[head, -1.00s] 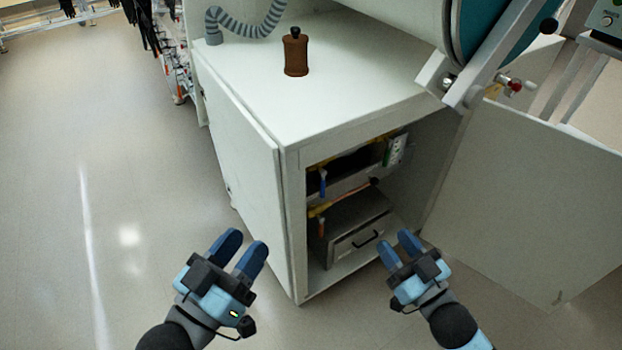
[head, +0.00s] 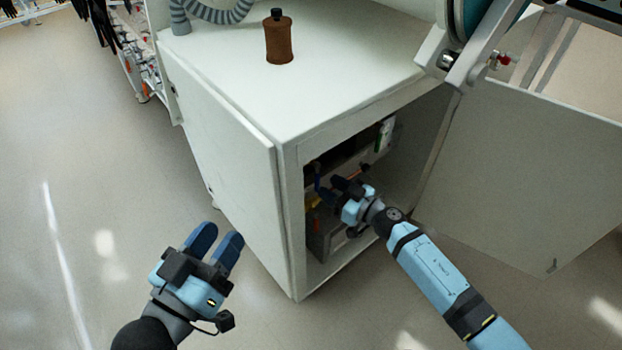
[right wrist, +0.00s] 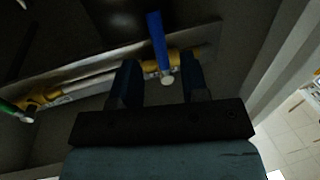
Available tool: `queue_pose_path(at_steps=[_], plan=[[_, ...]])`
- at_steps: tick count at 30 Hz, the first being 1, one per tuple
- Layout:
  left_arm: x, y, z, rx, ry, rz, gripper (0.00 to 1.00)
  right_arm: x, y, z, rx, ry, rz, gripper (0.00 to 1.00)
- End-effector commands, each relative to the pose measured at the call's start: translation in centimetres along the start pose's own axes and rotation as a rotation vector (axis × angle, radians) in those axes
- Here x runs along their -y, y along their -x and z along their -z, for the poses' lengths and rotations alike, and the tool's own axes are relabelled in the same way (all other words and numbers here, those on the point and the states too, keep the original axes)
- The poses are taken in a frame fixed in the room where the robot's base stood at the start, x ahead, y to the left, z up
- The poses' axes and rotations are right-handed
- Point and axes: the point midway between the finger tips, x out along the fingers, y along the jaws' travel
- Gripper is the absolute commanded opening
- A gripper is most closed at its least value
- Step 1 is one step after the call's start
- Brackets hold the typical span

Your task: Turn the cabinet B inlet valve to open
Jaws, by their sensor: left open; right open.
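A blue lever handle (head: 319,184) shows inside the open white cabinet (head: 222,150), on the left of its interior. In the right wrist view the blue lever (right wrist: 157,38) reaches to a pale round end in front of a yellow pipe (right wrist: 185,62). My right gripper (head: 333,190) is open inside the cabinet; its fingers (right wrist: 158,82) stand on either side of the lever's lower end, without visible contact. A green handle (right wrist: 12,108) shows at the left of the right wrist view. No label is readable. My left gripper (head: 222,236) is open and empty outside, left of the cabinet.
The cabinet door (head: 520,180) stands wide open to the right. A brown bottle (head: 278,40) and a grey ribbed hose (head: 215,12) are on the cabinet top. The floor (head: 90,210) to the left is clear.

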Motion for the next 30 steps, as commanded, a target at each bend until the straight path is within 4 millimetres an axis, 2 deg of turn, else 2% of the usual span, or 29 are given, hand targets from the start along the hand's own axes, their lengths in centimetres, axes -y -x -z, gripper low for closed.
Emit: queue_pose_path(at_steps=[3, 9, 15, 22, 23, 28, 30], plan=[[0.3, 0.0, -1.6, 0.039, 0.001, -0.004, 0.43, 0.0, -2.6, -0.3, -0.003, 0.000, 0.000, 0.41], [0.5, 0.0, -3.1, 0.092, 0.002, -0.008, 0.43, 0.0, -5.4, -0.2, -0.001, 0.000, 0.000, 0.41], [0.5, 0.1, -3.5, 0.115, 0.003, -0.011, 0.43, 0.1, -6.5, -0.1, 0.001, 0.000, 0.000, 0.41], [0.5, 0.1, -3.5, 0.116, 0.004, -0.011, 0.43, 0.0, -6.5, 0.0, 0.000, 0.000, 0.000, 0.41], [0.5, 0.1, -3.5, 0.116, 0.004, -0.011, 0.43, 0.0, -6.5, 0.0, 0.000, 0.000, 0.000, 0.39], [0.5, 0.1, -3.5, 0.116, 0.004, -0.011, 0.43, 0.0, -6.5, 0.0, 0.000, 0.000, 0.000, 0.00], [0.5, 0.1, -3.5, 0.116, 0.004, -0.011, 0.43, 0.0, -6.5, 0.0, 0.000, 0.000, 0.000, 0.00]])
